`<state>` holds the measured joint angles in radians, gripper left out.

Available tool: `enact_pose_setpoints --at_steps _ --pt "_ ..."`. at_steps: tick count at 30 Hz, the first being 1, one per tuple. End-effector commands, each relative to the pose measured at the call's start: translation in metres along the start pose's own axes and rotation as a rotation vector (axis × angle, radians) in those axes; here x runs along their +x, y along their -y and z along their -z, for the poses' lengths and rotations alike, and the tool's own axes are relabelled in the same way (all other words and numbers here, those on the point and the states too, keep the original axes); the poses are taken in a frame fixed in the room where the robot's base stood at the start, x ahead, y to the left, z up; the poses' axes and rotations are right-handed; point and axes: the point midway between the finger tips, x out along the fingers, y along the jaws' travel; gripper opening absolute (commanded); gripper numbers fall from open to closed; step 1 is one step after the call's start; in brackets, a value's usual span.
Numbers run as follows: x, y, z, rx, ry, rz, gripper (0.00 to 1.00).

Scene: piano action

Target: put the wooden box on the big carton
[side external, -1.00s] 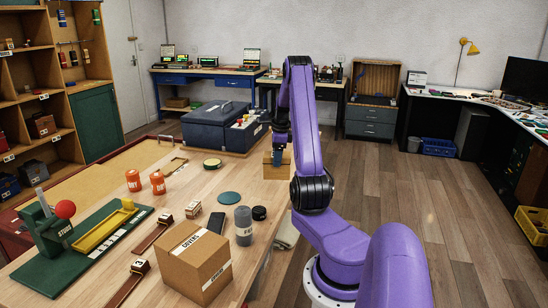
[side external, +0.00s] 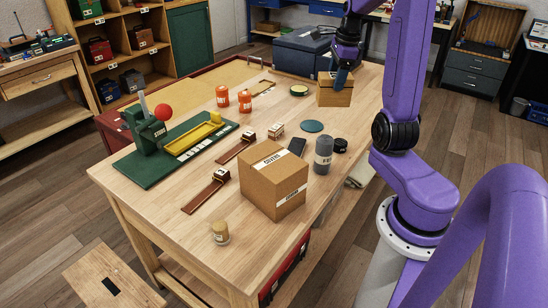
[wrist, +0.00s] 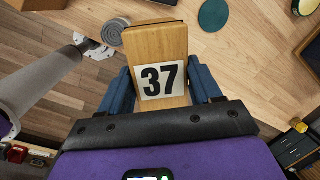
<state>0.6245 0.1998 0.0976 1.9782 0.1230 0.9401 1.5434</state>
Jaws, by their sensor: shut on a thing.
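The wooden box (side external: 333,97) is a light-wood block over the far right part of the workbench. In the wrist view its end (wrist: 172,42) carries a white label with a black 37. My gripper (side external: 341,78) is shut on it, with a blue finger on each side in the wrist view. I cannot tell whether the box touches the bench. The big carton (side external: 259,189) is brown cardboard with white tape marked COVERS. It stands upright near the bench's front right edge, nearer the side camera than the box. Its visible top is clear.
Between box and carton are a teal disc (side external: 312,126), a grey canister (side external: 323,156), a black phone-like slab (side external: 297,147) and a small black round tin (side external: 340,145). Orange pots (side external: 222,96) and a green press board (side external: 158,163) lie left. A small jar (side external: 220,232) stands in front.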

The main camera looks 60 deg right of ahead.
Motion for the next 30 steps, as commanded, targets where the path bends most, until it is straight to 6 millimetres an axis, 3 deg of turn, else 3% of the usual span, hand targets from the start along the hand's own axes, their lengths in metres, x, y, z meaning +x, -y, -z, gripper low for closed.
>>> enact_pose_setpoints --at_steps 1,6,12,21,25,30 --pt "-0.011 -0.012 -0.021 -0.06 0.009 -0.001 0.0" --pt "-0.037 -0.062 -0.072 -0.24 0.032 -0.027 0.0" --pt "-0.063 -0.128 -0.111 -0.452 0.057 -0.06 0.0" --pt "-0.089 -0.224 -0.128 -0.755 0.087 -0.104 0.0" --pt "-0.094 -0.251 -0.124 -0.851 0.094 -0.12 0.0" --pt "-0.097 -0.269 -0.119 -0.918 0.098 -0.131 0.0"
